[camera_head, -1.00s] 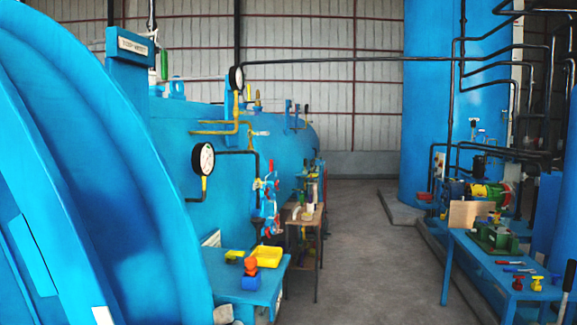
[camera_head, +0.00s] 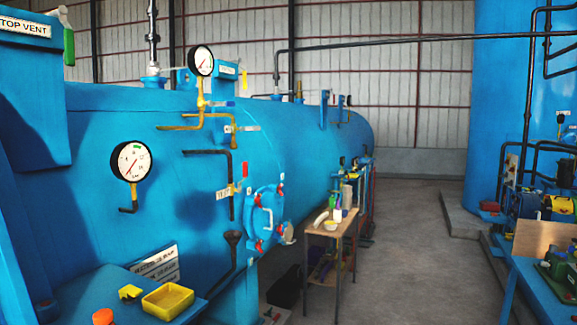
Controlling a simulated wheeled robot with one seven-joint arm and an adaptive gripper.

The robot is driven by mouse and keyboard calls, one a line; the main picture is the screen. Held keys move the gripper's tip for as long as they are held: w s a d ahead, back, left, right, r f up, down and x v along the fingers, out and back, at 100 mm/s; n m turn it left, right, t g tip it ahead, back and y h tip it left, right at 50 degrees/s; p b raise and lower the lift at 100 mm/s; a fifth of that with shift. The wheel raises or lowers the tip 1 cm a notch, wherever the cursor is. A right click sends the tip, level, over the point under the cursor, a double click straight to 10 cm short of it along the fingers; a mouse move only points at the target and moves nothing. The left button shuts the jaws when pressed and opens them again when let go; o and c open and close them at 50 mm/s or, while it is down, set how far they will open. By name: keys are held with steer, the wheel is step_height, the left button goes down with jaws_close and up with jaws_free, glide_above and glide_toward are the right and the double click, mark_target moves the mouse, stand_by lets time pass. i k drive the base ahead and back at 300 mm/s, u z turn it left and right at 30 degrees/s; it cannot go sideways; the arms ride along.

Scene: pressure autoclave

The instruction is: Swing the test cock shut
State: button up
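A small brass cock with a red handle (camera_head: 244,170) sits on a dark pipe on the side of the blue vessel (camera_head: 90,125). The handle points up, and a small white tag (camera_head: 223,193) is beside it. I take this for the test cock, but its tag is too small to read. A dark funnel (camera_head: 232,239) stands below the pipe. Another brass pipe with a blue-handled cock (camera_head: 222,104) is higher up, under a pressure gauge (camera_head: 201,61). My gripper is not in view.
A second gauge (camera_head: 131,161) projects at left. A round blue hatch with red fittings (camera_head: 266,217) is right of the cock. A blue table (camera_head: 75,295) with a yellow tray (camera_head: 168,301) is in front below.

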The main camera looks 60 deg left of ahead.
mark_target(244, 164)
steer(key=u, duration=0.5)
steer(key=i, duration=1.35)
steer(key=u, duration=1)
